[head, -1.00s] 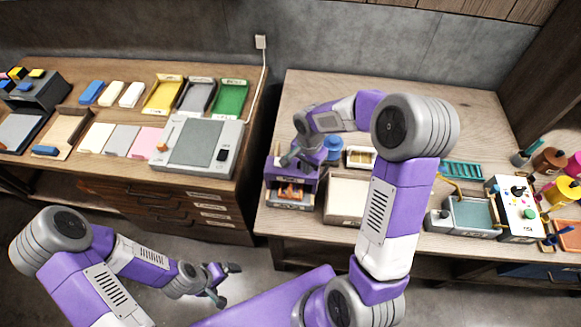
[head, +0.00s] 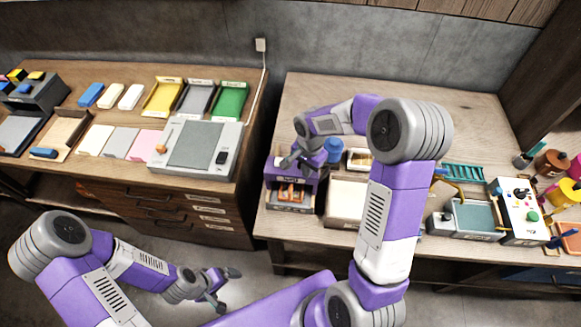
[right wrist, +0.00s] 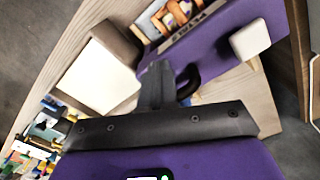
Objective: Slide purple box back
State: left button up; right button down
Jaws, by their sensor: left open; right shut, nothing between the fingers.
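The purple box (head: 309,187) stands near the front left edge of the right-hand table, its open front showing orange and wooden pieces. Its purple top also fills the upper part of the right wrist view (right wrist: 218,32). My right gripper (head: 289,162) is shut and empty over the top of the box. In the right wrist view its closed fingers (right wrist: 158,78) lie against or just above the purple surface; I cannot tell if they touch. My left gripper (head: 225,287) is open and empty, low in front of the tables.
A beige tray (head: 345,203) stands just right of the box. A blue round container (head: 333,150) is close behind it on the right. The table (head: 315,95) behind the box is mostly bare. A white block (right wrist: 250,39) shows on the purple top.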

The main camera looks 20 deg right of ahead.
jog(key=w+d+r+p, duration=0.1)
jog(key=w+d+p, duration=0.2)
jog(key=w+d, duration=0.3)
jog(key=shift+w+d, duration=0.35)
jog(key=shift+w, duration=2)
notch_tip(320, 180, up, 8)
jog(key=p, duration=0.5)
dwell(0.3)
